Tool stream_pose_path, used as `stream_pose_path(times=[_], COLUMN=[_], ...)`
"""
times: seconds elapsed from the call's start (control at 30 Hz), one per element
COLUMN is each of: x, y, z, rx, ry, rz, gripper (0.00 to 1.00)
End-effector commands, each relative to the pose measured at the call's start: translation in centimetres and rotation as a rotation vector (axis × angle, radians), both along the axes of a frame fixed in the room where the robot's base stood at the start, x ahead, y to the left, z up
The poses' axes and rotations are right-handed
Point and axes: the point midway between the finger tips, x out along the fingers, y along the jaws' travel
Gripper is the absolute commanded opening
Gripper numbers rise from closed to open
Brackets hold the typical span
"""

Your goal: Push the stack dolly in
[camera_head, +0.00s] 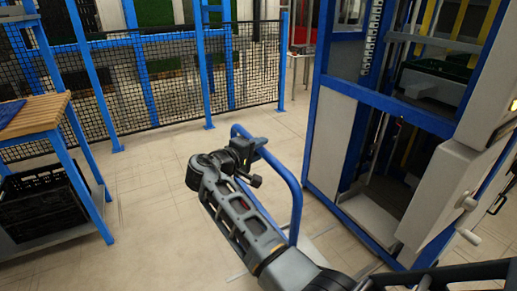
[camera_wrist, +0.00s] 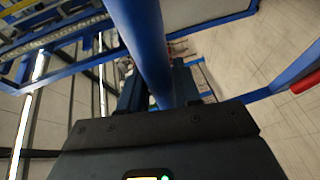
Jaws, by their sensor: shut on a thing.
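The dolly's blue tubular handle (camera_head: 294,190) rises as a bent hoop in the middle of the head view, left of a blue-framed machine. My gripper (camera_head: 255,147) is shut on the handle near its upper bend. In the wrist view the blue handle (camera_wrist: 140,40) runs down between the fingers of my gripper (camera_wrist: 163,98). My arm covers the lower part of the dolly, so its platform and any load on it cannot be made out clearly.
The blue-framed machine (camera_head: 322,145) stands at right with a low open bay and a grey control box (camera_head: 440,195). A black mesh fence (camera_head: 170,92) closes the back. A wooden-topped bench (camera_head: 35,113) with a black crate (camera_head: 40,207) stands at left. The floor between is clear.

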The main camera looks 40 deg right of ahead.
Motion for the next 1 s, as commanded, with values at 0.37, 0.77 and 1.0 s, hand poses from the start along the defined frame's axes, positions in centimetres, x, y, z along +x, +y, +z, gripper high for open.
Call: stream_pose_path(times=[0.37, 0.77, 1.0], x=[0.0, -1.9, -4.2], y=[0.0, -5.6, -13.5], z=[-0.1, -0.1, -0.2], rx=[0.001, 0.003, 0.002], ry=[0.001, 0.001, 0.001], rz=[-0.001, -0.010, -0.013], gripper=[0.00, 0.00, 0.00])
